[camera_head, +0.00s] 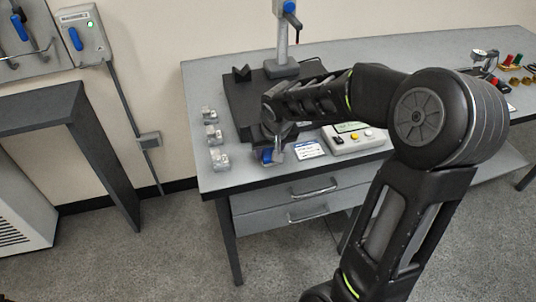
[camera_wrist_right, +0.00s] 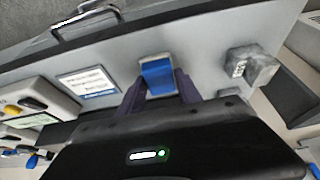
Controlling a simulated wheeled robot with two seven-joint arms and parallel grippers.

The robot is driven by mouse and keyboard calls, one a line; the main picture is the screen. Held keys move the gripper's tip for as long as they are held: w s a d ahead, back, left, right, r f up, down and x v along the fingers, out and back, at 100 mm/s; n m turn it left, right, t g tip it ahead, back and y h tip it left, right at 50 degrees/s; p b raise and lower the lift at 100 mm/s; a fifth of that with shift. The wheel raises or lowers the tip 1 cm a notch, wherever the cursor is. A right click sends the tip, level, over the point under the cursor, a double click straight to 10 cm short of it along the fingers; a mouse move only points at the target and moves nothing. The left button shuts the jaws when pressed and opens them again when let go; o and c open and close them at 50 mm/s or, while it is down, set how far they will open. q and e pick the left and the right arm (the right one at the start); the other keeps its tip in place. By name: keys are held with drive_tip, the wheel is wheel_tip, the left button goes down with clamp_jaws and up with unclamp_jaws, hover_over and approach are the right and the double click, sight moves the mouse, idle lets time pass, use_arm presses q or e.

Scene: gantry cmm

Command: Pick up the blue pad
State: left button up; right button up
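The blue pad (camera_head: 266,156) is at the front edge of the grey table (camera_head: 215,180), just below my right gripper (camera_head: 272,147) in the head view. In the right wrist view, the pad is a small blue face on a pale grey block (camera_wrist_right: 157,77). The dark fingers of my right gripper (camera_wrist_right: 160,90) stand on either side of it, close to its sides. I cannot tell whether they press on it. The lower part of the block is hidden by the gripper body. My left gripper is not in view.
Several grey metal blocks (camera_head: 214,134) stand left of the gripper; one shows in the wrist view (camera_wrist_right: 248,66). A label card (camera_head: 308,150) and a control box with buttons (camera_head: 355,138) are to the right. A dark plate with a post (camera_head: 240,98) is behind. Drawers (camera_head: 290,205) are under the table.

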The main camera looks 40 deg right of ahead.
sight(269, 153)
clamp_jaws()
wheel_tip(269, 153, up, 10)
idle(0.7)
drive_tip(key=shift+s, duration=0.1)
idle(0.5)
